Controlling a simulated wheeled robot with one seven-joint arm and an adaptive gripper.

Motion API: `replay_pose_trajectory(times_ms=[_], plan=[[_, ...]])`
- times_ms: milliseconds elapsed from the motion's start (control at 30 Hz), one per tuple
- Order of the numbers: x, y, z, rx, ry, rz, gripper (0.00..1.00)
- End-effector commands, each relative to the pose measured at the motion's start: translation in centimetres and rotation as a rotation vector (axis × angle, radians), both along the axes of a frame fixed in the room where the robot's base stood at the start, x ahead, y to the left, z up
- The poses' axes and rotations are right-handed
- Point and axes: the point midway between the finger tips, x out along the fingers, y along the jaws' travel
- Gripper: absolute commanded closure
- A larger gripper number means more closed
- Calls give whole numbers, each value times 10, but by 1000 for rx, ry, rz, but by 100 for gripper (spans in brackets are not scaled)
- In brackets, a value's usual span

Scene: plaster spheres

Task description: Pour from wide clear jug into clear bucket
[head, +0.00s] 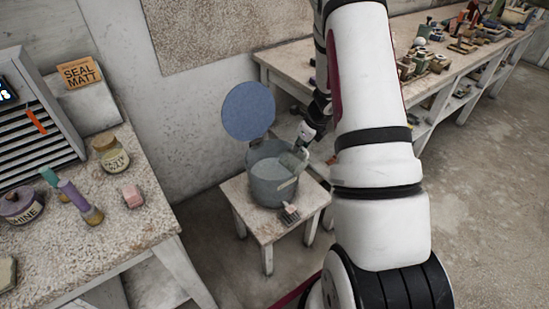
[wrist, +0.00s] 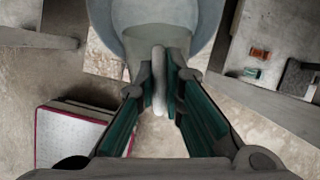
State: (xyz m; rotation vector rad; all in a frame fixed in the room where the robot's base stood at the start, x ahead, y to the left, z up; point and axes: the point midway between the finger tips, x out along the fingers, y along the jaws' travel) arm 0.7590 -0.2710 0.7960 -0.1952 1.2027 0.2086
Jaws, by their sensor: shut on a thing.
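The clear bucket (head: 268,190) stands on a small table, its round lid-like blue disc (head: 248,111) upright behind it. The wide clear jug (head: 293,160) is at the bucket's right rim, tilted over its opening. My gripper (head: 304,138) is above and right of the bucket, partly hidden by my arm. In the wrist view my gripper (wrist: 160,95) has its green-padded fingers shut on the jug's pale handle (wrist: 159,75). The jug's body (wrist: 155,38) shows just beyond, in front of the bucket's rim (wrist: 211,25). I cannot make out a stream or the jug's contents.
A workbench (head: 150,225) with jars and tools stands at the left. A long bench (head: 290,70) with clutter runs along the back right. The floor between is clear.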

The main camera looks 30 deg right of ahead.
Motion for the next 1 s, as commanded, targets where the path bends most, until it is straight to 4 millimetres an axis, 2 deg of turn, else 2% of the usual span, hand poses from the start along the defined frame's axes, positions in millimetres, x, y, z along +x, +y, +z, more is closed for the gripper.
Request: replay_pose_trajectory(times_ms=[1000], plan=[[3,2,1,-14,35,1,100]])
